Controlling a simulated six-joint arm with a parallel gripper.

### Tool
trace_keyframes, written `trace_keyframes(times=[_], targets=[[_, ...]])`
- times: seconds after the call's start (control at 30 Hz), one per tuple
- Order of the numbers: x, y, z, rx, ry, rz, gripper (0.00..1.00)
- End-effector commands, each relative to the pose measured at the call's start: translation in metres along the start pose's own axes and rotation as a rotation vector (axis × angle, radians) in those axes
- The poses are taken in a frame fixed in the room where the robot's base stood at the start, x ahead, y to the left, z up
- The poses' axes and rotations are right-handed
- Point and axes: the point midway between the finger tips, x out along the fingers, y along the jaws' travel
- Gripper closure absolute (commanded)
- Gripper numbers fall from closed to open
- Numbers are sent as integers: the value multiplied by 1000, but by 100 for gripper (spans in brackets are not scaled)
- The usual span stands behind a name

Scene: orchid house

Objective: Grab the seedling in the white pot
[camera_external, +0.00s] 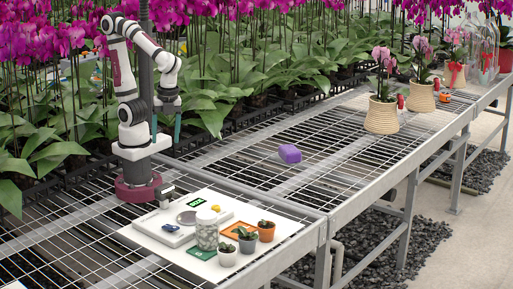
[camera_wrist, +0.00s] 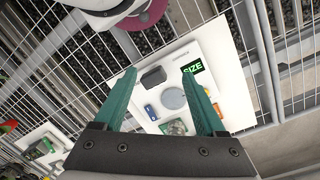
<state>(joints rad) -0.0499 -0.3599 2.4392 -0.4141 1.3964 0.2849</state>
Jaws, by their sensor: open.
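The white pot (camera_external: 227,258) holds a small green seedling (camera_external: 227,246) and stands upright near the front edge of a white board (camera_external: 171,250) in the external view. I cannot make it out in the wrist view. My gripper (camera_external: 166,132) is open and empty, raised well above the bench and back from the pot, with its fingers pointing down. In the wrist view my gripper (camera_wrist: 160,84) shows two teal fingers spread apart over the white board (camera_wrist: 213,62).
On the board, a lidded jar (camera_external: 207,232) stands close behind the white pot. Another small potted plant (camera_external: 247,246) and a terracotta pot (camera_external: 266,234) stand to its right. A round-plated scale (camera_external: 188,217) is behind.

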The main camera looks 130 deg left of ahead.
Motion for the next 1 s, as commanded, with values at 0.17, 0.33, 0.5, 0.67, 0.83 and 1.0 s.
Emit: trace_keyframes(times=[0.17, 0.33, 0.5, 0.67, 0.83, 1.0], targets=[[11, -26, -126, 316, 315, 427, 27], [51, -111, -228, 498, 851, 466, 27], [92, -178, -264, 542, 1149, 289, 27], [107, -184, -283, 554, 1205, 231, 27], [125, -160, -324, 554, 1203, 233, 27], [137, -145, -351, 554, 1203, 232, 27]])
